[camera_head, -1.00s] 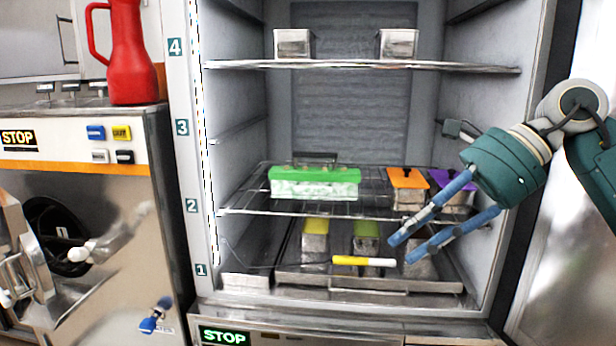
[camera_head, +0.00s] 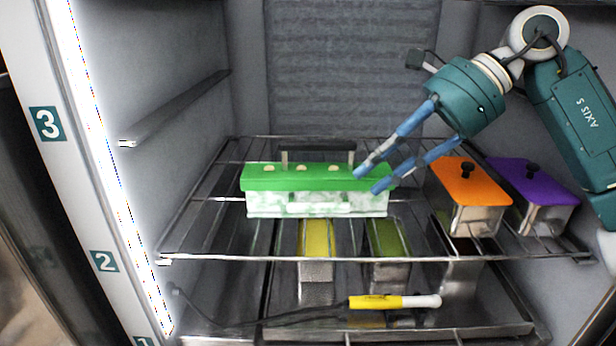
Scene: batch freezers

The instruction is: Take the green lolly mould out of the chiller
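The green lolly mould (camera_head: 300,178) sits on a wire shelf (camera_head: 215,258) inside the chiller. It has a green lid with pale round dots on top and a frosty, clear-looking body. A dark bar on short posts (camera_head: 317,146) rises at its back edge. My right gripper (camera_head: 369,180) comes in from the right, its two blue fingers apart. Their tips overlap the right end of the green lid in the picture; I cannot tell whether they touch it. Nothing shows between the fingers. My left gripper is not in view.
A steel tub with an orange lid (camera_head: 469,180) and one with a purple lid (camera_head: 535,180) stand to the right. Below are tubs with yellow (camera_head: 316,236) and olive (camera_head: 388,240) lids, and a yellow-and-white probe (camera_head: 385,302). The wire shelf left of the mould is clear.

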